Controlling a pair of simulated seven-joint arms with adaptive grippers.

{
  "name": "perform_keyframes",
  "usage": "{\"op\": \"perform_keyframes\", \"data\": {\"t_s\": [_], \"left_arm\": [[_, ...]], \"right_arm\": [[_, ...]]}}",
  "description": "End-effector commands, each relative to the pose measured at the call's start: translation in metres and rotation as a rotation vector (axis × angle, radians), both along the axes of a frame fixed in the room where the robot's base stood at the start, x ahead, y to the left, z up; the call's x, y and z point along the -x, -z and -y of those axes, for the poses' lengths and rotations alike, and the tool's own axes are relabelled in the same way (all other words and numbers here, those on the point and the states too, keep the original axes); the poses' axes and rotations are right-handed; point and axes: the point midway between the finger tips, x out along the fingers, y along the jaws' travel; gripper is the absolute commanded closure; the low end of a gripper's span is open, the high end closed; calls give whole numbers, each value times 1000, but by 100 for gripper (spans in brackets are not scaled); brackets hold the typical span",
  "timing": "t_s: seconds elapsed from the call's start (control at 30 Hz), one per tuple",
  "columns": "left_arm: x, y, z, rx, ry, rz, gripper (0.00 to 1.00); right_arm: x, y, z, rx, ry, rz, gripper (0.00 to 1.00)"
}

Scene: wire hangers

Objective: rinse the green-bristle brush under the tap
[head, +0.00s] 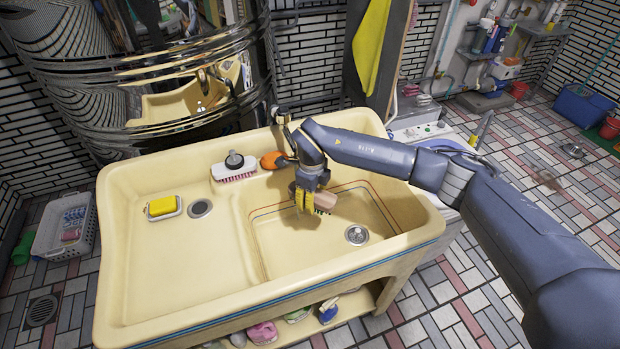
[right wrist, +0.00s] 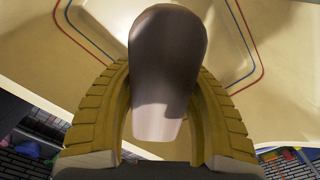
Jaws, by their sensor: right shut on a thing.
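My right gripper (head: 307,198) has yellow fingers and reaches down over the right basin of the cream sink. It is shut on a brush with a pale brown wooden back (head: 325,199). In the right wrist view the brush back (right wrist: 167,75) sits between the two yellow fingers. A dark metal fitting (head: 283,114) at the sink's back rim looks like the tap; my arm partly hides that area, and no water shows. My left gripper is not in view.
The sink (head: 188,270) has a basin drain (head: 357,235) to the right of the brush. A white brush with reddish bristles (head: 234,168) and an orange object (head: 272,161) lie at the back. A yellow sponge (head: 162,206) rests on the left. The left slab is mostly clear.

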Motion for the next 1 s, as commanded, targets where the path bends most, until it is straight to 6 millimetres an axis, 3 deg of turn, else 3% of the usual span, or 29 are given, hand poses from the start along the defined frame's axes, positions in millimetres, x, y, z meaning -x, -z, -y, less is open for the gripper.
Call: {"op": "perform_keyframes", "data": {"t_s": [0.37,1.0], "left_arm": [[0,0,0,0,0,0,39],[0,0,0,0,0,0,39]], "right_arm": [[1,-2,0,0,-1,1,93],[41,-34,0,-1,-1,2,93]]}}
